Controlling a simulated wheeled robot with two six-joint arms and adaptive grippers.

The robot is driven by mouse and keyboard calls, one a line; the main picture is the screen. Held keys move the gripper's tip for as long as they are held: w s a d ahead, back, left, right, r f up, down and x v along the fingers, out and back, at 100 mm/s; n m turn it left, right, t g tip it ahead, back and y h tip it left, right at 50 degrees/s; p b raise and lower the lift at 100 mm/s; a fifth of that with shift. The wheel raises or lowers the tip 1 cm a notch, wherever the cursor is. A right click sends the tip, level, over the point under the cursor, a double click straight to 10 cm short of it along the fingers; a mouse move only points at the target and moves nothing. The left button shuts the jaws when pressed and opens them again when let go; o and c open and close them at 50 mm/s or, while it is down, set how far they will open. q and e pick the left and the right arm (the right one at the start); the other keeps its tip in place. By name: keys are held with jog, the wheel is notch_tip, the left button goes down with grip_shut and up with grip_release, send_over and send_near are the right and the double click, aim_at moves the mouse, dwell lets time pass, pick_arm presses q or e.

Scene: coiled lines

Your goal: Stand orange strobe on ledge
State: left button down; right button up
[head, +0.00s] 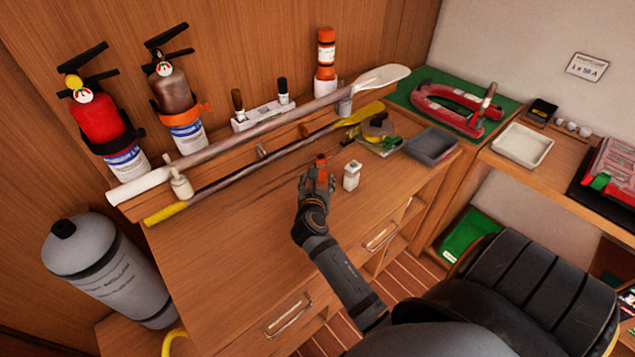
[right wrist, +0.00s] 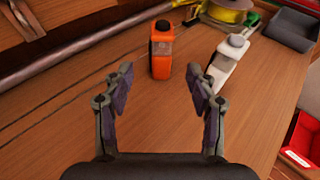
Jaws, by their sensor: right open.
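The wooden ledge (head: 228,153) runs along the back of the worktop, partly hidden by two long oars. My left gripper is not in view.
A white strobe (head: 351,175) stands just right of the orange one. A grey oar (head: 240,138) and a yellow-ended oar (head: 262,174) lie along the back. A brush holder (head: 262,115) and an orange-capped bottle (head: 326,55) stand behind. The front left worktop is clear.

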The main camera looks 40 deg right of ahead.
aim_at(320, 164)
jog(key=shift+s+a+r, duration=0.15)
jog(key=shift+s+a, duration=0.25)
jog(key=shift+s, duration=0.1)
jog(key=shift+o, duration=0.6)
jog(key=shift+g+y, duration=0.4)
jog(key=shift+y, duration=0.1)
jog(key=w+d, duration=0.1)
jog(key=w+d+b, duration=0.2)
jog(key=d, duration=0.1)
jog(key=shift+w+r, duration=0.25)
jog(key=shift+w, duration=0.15)
jog(key=x, duration=0.4)
jog(key=shift+w+f, duration=0.1)
jog(key=shift+w, duration=0.25)
jog(key=shift+w+d+f, duration=0.15)
jog(key=shift+w+f, duration=0.05)
jog(key=shift+s+r, duration=0.1)
jog(key=shift+c, duration=1)
grip_shut()
